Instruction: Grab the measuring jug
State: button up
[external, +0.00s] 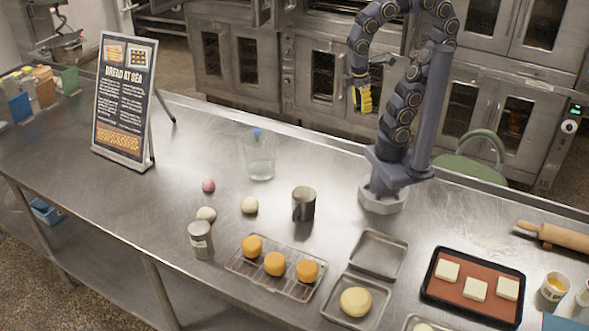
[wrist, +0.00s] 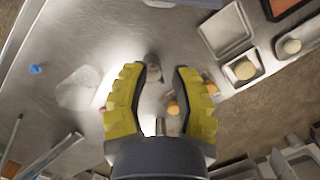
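A clear glass vessel (external: 259,160), which looks like the measuring jug, stands on the steel counter behind the dough balls. It also shows at the left of the wrist view (wrist: 78,88), faint and see-through. My gripper (external: 364,96) hangs in the air above the counter's far edge, to the right of the jug and well apart from it. In the wrist view, the yellow fingers of my gripper (wrist: 159,72) are spread apart with nothing held. The jug lies outside them, to the left.
A metal cup (external: 303,204) stands right of the jug, and a tin (external: 200,240) nearer the front. A small blue thing (wrist: 36,69) lies beyond the jug. A rack (external: 243,267) holds orange buns. A sign (external: 124,100) stands at left. The counter between sign and jug is clear.

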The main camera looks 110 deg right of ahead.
jog(key=w+d+r+m+t+y, duration=0.15)
jog(key=w+m+y, duration=0.3)
jog(key=w, duration=0.45)
jog(key=w+r+m+t+y, duration=0.1)
jog(key=w+r+m+y, duration=0.2)
jog(key=w+m, duration=0.45)
jog(key=w+d+m+t+y, duration=0.2)
jog(key=w+d+m, duration=0.2)
jog(key=w+d, duration=0.35)
jog(key=s+d+f+m+t+h, duration=0.1)
jog(key=d+f+m+t, duration=0.15)
jog(key=d+m, duration=0.45)
jog(key=d+f+m+t+h, duration=0.1)
jog(key=d+m+t, duration=0.15)
jog(key=d, duration=0.95)
jog(key=s+d+f+m+t, duration=0.15)
jog(key=d+m+t, duration=0.3)
jog(key=d, duration=0.45)
send_over(240, 154)
jog(key=shift+g, duration=0.4)
jog(key=f, duration=1.8)
jog(key=d+f, duration=0.1)
jog(key=f, duration=0.8)
